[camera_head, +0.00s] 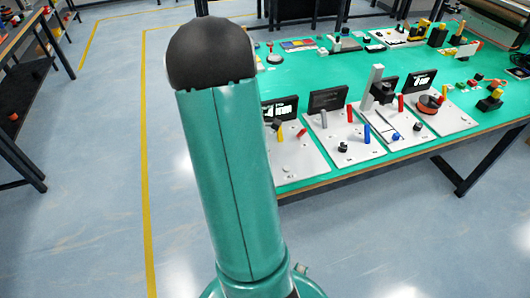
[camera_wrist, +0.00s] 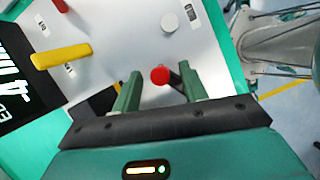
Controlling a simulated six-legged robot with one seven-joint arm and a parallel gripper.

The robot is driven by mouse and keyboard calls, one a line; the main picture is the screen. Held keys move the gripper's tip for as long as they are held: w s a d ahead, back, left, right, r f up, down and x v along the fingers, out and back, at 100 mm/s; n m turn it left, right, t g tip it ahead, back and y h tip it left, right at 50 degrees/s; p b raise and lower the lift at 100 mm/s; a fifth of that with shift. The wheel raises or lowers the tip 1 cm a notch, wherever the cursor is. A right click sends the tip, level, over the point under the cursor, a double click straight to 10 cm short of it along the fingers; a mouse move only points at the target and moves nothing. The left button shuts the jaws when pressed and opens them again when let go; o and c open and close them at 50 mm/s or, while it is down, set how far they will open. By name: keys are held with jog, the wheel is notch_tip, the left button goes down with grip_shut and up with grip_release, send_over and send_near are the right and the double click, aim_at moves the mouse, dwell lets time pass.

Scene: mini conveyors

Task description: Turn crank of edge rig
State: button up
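The rig in the wrist view is a light grey panel (camera_wrist: 125,35) with a yellow bar handle (camera_wrist: 62,55), a pale round knob (camera_wrist: 169,22) and a black display (camera_wrist: 12,75). A crank with a red round knob (camera_wrist: 160,75) and a dark arm sits low on this panel. My gripper (camera_wrist: 158,88) is open, its two green fingers apart on either side of the crank knob; I cannot tell whether either touches it. In the head view the leftmost rig (camera_head: 301,165) stands at the table's near left edge, partly hidden by my arm.
More rigs (camera_head: 348,150) with coloured handles stand to the right on the green table (camera_head: 300,75). Small parts lie farther back. Bare floor (camera_head: 110,170) spreads left of the table, with yellow lines. A dark shelf (camera_head: 25,100) stands at far left.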

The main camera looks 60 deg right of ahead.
grip_shut()
